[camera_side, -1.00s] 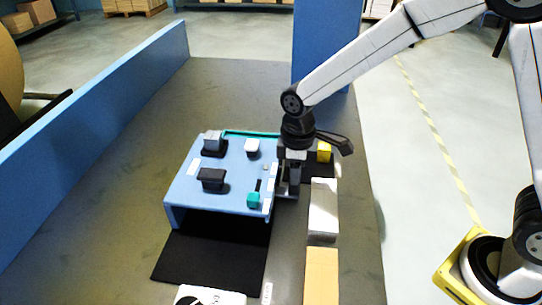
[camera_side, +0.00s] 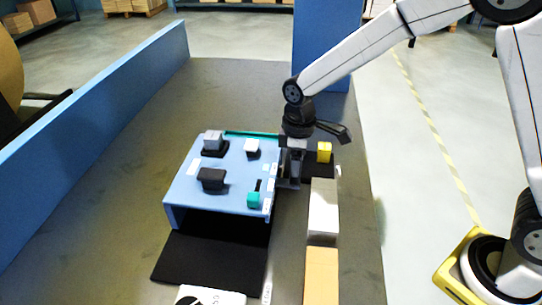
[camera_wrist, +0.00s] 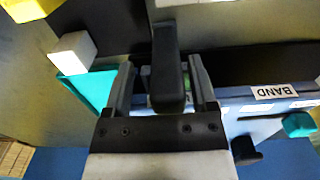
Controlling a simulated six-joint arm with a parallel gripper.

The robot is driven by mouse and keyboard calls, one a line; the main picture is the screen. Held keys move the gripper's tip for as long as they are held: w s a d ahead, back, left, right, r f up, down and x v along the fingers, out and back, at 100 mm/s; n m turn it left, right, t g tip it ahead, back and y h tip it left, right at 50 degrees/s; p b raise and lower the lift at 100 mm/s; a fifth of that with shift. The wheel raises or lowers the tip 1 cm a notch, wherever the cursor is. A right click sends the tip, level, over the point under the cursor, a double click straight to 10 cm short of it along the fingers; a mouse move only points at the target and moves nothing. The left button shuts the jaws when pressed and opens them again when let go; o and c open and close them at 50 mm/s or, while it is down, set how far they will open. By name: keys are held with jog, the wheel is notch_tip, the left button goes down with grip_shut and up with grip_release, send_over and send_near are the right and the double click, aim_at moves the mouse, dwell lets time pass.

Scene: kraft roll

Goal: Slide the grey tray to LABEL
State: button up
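My gripper (camera_side: 289,180) is low beside the right edge of the blue bench (camera_side: 225,180) in the side view. In the wrist view its two fingers (camera_wrist: 160,72) stand apart, with a dark upright bar (camera_wrist: 167,70) between them and gaps showing on both sides. I cannot tell whether this bar belongs to the grey tray, and no tray shows clearly; my gripper hides that spot in the side view. I cannot read a LABEL tag among the small white tags.
A yellow block (camera_side: 324,152) is right of my gripper. White and tan boxes (camera_side: 322,272) line the front right. A blue panel (camera_side: 318,45) stands behind.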

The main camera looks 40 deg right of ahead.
jog(key=shift+r, duration=3.9)
jog(key=shift+s+d+f+m, duration=0.25)
jog(key=shift+s+d+m, duration=0.05)
jog(key=shift+s+d, duration=0.1)
jog(key=s+d+f+m, duration=0.2)
jog(key=s, duration=0.2)
jog(key=s+d+f+m+t, duration=0.1)
jog(key=s+d+f+m, duration=0.1)
jog(key=s+d+m, duration=0.1)
jog(key=s+d+f+m+t, duration=0.1)
jog(key=s+d+f+m, duration=0.1)
jog(key=s, duration=0.4)
jog(key=shift+d+f+m, duration=0.2)
jog(key=shift+d+m, duration=0.25)
jog(key=shift+m, duration=0.05)
jog(key=shift+s+d+f+t, duration=0.2)
jog(key=shift+s+t, duration=0.1)
jog(key=shift+s, duration=0.1)
